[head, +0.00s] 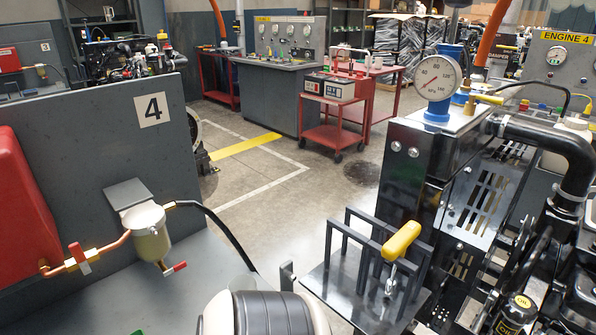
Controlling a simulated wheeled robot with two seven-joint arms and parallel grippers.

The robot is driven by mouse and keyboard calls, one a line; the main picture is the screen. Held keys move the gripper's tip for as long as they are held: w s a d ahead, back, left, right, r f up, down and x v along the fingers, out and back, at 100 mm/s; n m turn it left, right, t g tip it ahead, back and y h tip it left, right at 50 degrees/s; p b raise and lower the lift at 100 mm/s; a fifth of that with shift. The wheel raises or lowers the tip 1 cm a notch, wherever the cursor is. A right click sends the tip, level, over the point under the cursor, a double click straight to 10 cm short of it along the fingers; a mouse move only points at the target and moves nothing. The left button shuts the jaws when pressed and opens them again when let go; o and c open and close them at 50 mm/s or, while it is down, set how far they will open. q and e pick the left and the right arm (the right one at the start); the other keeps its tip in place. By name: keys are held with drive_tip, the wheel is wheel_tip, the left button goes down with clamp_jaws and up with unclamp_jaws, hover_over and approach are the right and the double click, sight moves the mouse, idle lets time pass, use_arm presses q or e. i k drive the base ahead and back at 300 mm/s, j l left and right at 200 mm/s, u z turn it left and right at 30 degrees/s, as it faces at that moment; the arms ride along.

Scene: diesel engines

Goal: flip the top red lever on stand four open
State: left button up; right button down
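Stand four is a dark grey panel (90,110) with a "4" plate (153,108) at the left. The top red lever (80,258) sits on a brass valve in the copper pipe (112,248), left of the fuel filter (150,235). It is tilted, its upper end leaning left. A lower red lever (176,268) sticks out to the right below the filter. Neither of my grippers is in view. A white and black rounded part at the bottom middle appears to be my own arm; nothing of mine touches the levers.
A red tank (22,210) stands left of the pipe. A black hose (222,225) curves right from the filter. At right, an engine with a gauge (437,77) and a yellow handle (402,240) crowds the space. Open floor (250,215) lies between.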

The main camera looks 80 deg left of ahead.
sight(76, 248)
drive_tip(key=u, duration=0.45)
drive_tip(key=l+u, duration=0.1)
drive_tip(key=u, duration=0.8)
drive_tip(key=k+u, duration=0.1)
drive_tip(key=u, duration=0.35)
drive_tip(key=j+u, duration=0.15)
drive_tip(key=u, duration=1.6)
